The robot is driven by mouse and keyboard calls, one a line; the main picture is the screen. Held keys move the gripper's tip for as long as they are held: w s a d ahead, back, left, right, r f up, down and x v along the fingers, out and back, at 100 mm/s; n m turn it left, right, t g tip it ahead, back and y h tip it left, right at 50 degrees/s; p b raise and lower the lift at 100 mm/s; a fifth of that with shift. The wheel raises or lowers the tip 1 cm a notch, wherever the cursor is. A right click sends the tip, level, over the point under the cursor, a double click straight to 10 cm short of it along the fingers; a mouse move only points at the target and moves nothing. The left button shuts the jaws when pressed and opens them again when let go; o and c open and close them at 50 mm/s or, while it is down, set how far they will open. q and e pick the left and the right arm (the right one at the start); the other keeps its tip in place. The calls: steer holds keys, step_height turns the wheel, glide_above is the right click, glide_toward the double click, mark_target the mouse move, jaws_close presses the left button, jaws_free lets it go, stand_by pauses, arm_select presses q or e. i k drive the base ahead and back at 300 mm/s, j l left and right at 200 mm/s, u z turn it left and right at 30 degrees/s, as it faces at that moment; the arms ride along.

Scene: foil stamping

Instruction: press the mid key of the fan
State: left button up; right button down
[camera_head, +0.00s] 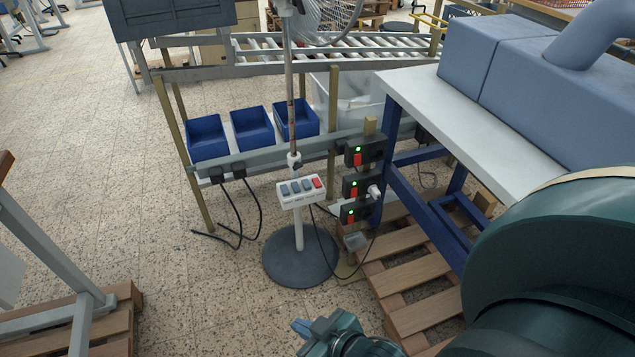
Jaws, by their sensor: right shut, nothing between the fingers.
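The fan stands upright on a thin pole with a round dark grey base (300,262). Part of its wire cage (328,18) shows at the top edge; the rest is cut off. A white key box (301,192) sits partway up the pole. It has a row of several keys, grey-blue ones (296,187) and a red one (317,183) at the right end. My right gripper (302,328) is at the bottom edge, shut and empty, well apart from the key box and nearer to me. My left gripper is out of view.
Black socket boxes with red switches and green lights (362,186) hang right of the key box. A cable hangs near the pole. Blue bins (253,130) stand behind. A blue-legged table (470,120) and wooden pallet (415,290) are at right. Floor left of the fan is clear.

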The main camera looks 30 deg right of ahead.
mark_target(296, 188)
steer(key=z, duration=0.65)
steer(key=i+j+z, duration=0.15)
steer(key=z, duration=0.25)
steer(key=i+j+z, duration=0.2)
steer(key=z, duration=0.2)
steer(key=i+j+z, duration=0.15)
steer(key=z, duration=0.25)
steer(key=i+j+z, duration=0.15)
steer(key=j, duration=0.2)
steer(key=j+z, duration=0.1)
steer(key=j, duration=0.3)
steer(key=i+j+z, duration=0.15)
steer(key=j, duration=0.25)
steer(key=i+j, duration=0.1)
steer(key=j, duration=0.35)
steer(key=i+j, duration=0.15)
steer(key=j, duration=0.25)
steer(key=i+j, duration=0.1)
steer(key=j, duration=0.35)
steer(key=i+j, duration=0.1)
steer(key=j, duration=0.3)
